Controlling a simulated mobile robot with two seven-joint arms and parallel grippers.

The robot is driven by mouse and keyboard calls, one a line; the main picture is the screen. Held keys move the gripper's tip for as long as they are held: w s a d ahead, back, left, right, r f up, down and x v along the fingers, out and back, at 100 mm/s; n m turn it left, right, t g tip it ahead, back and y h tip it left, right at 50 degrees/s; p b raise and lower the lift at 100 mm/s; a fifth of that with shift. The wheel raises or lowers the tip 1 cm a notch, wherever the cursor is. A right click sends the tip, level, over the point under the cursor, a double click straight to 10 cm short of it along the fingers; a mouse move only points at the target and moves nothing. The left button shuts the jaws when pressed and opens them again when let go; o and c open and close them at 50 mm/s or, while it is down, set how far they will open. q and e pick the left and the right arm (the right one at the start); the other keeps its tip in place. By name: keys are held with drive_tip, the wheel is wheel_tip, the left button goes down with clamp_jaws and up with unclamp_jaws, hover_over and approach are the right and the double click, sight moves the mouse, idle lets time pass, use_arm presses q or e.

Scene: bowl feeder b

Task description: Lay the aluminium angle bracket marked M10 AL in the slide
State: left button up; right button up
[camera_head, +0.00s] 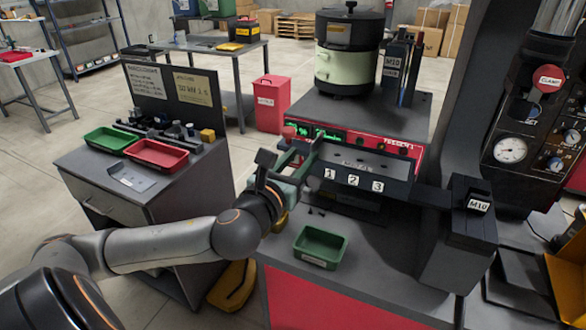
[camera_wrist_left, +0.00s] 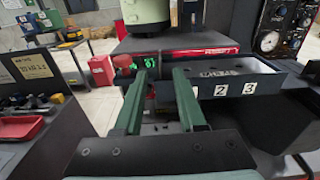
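My left gripper (camera_head: 283,172) is at the left end of a dark tray (camera_head: 364,178) numbered 1, 2, 3. In the left wrist view its two green fingers (camera_wrist_left: 161,78) stand apart with nothing between them. The tray also shows in the left wrist view (camera_wrist_left: 262,88); a label inside is too small to read. I cannot tell whether this tray is the slide. A dark block with an M10 label (camera_head: 479,206) stands at the tray's right. I cannot make out an aluminium bracket marked M10 AL. My right gripper is not in view.
A green bin (camera_head: 320,246) sits on the front of the machine table. Small dark parts (camera_head: 316,211) lie behind it. A bowl feeder (camera_head: 348,60) stands at the back. The left bench holds a green tray (camera_head: 111,139) and a red tray (camera_head: 156,154).

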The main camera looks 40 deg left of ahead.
use_arm(q)
drive_tip(key=p+v, duration=0.3)
drive_tip(key=shift+r, duration=0.1)
idle(0.7)
